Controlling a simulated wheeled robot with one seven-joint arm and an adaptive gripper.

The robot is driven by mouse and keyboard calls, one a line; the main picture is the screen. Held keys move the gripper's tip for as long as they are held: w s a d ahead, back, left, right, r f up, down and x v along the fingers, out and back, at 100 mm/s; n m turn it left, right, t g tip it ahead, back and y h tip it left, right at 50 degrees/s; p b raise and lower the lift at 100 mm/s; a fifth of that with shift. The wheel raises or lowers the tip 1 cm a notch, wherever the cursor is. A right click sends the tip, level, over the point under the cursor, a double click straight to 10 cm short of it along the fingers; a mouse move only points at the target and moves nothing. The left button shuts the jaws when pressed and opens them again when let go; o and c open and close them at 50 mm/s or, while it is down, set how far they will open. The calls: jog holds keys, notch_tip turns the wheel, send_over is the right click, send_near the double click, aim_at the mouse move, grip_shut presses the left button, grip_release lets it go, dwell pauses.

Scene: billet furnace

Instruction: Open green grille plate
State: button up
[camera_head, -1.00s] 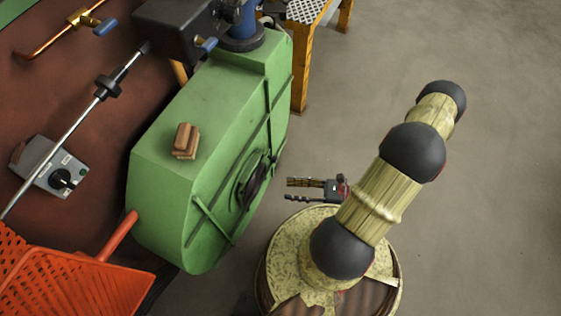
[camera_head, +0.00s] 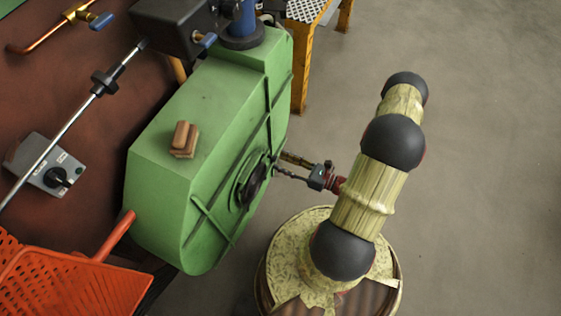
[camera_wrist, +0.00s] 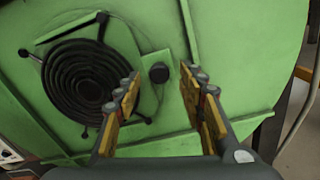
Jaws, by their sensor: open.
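The green grille plate (camera_wrist: 145,50) fills most of the wrist view, with a round black grille (camera_wrist: 84,82) at left and a small black knob (camera_wrist: 159,72) right of it. In the head view the plate's grille (camera_head: 250,182) sits on the front of the green housing (camera_head: 205,115). My gripper (camera_wrist: 158,82) is open; in the wrist view its two yellow-padded fingers stand either side of the knob, with nothing between them that I can tell is gripped. In the head view my gripper (camera_head: 280,164) is close to the plate, beside the grille; whether it touches is unclear.
A wooden block (camera_head: 184,139) lies on top of the housing. An orange perforated basket (camera_head: 65,285) is at lower left and a grey switch box (camera_head: 45,165) at left. A yellow-legged stand (camera_head: 302,70) is behind. Open floor (camera_head: 480,180) lies to the right.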

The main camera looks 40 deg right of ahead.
jog(key=shift+w+a, duration=0.35)
jog(key=shift+w, duration=0.3)
jog(key=shift+c, duration=1.1)
jog(key=c, duration=0.7)
grip_shut()
